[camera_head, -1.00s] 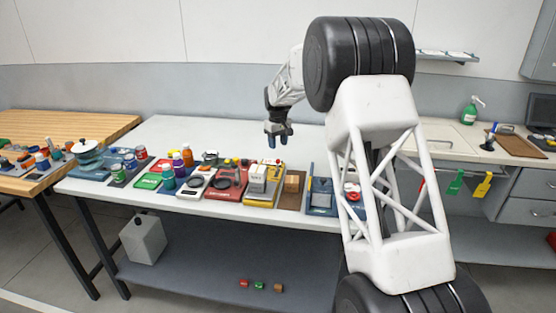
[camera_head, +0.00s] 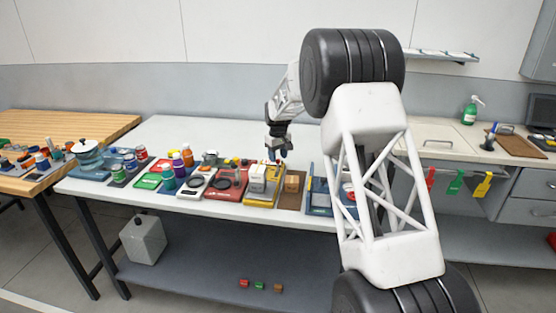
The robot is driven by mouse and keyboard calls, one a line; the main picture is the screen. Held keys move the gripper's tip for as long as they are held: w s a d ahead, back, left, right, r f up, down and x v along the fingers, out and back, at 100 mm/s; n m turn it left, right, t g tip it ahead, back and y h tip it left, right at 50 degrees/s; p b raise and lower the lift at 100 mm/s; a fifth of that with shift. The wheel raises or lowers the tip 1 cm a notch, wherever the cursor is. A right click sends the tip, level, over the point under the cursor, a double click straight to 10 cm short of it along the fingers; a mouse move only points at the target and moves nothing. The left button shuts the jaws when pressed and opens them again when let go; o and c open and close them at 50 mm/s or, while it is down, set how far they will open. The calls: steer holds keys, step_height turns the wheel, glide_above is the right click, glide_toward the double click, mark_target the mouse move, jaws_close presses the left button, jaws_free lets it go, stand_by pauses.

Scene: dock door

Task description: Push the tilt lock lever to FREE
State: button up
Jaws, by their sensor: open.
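My gripper (camera_head: 277,156) hangs pointing down over the front part of the white table (camera_head: 205,135), with its blue-tipped fingers apart and nothing seen between them. Just below and slightly left of it is a grey block-shaped device on a yellow base (camera_head: 262,200). Its far right part is partly behind the fingers. I cannot make out a tilt lock lever or a FREE marking at this size. I cannot tell whether the fingertips touch the device.
A brown tray with an orange-tan block (camera_head: 292,183) stands right of the device; a red tray (camera_head: 231,183) stands left. Several bottles and trays fill the front edge further left. The table's back is clear.

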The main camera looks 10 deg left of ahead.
steer(key=shift+f, duration=0.95)
steer(key=shift+c, duration=0.3)
jaws_close()
steer(key=shift+s+r, duration=0.1)
steer(key=shift+s+r+t, duration=0.1)
steer(key=shift+s+t, duration=0.65)
steer(key=shift+t, duration=0.55)
steer(key=shift+s+t, duration=0.8)
steer(key=shift+t, duration=0.6)
